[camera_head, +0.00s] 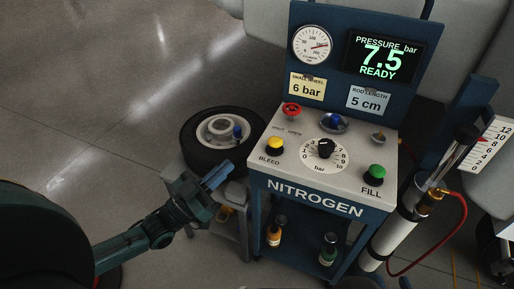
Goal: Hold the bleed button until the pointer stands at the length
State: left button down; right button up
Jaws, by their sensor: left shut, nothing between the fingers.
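The yellow BLEED button (274,146) stands on the left of the NITROGEN cart's top panel (300,147). My left gripper (219,174) is shut and empty, left of and below the button, apart from it. The rod length card (369,101) reads 5 cm. The display (384,59) reads pressure 7.5 bar, READY. At the right, a strut (398,232) leans beside a white scale (490,145) marked from 0 to 12. A thin red mark shows near the rod's dark top; its exact reading is too small to tell. My right gripper is not in view.
The green FILL button (376,172), a black dial knob (325,148) and a red valve wheel (291,109) share the panel. A small wheel (201,142) lies left of the cart, close to my left gripper. A red hose (463,225) loops at the right. Open floor lies left.

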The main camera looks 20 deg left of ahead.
aim_at(275, 145)
pick_arm(q)
jog(key=w+d, duration=0.1)
jog(key=w, duration=0.2)
jog(key=w+d, duration=0.2)
jog(key=w, duration=0.1)
jog(key=w+d+r+b, duration=0.1)
jog(key=w+d, duration=0.1)
jog(key=w, duration=0.1)
jog(key=shift+w+d, duration=0.25)
jog(key=shift+w, duration=0.15)
jog(key=shift+w+f, duration=0.15)
jog(key=shift+f, duration=0.1)
jog(key=shift+d+f, duration=0.15)
pick_arm(e)
jog(key=shift+w+a+f+n, duration=0.1)
jog(key=shift+a+f+n, duration=0.2)
jog(key=shift+f, duration=0.25)
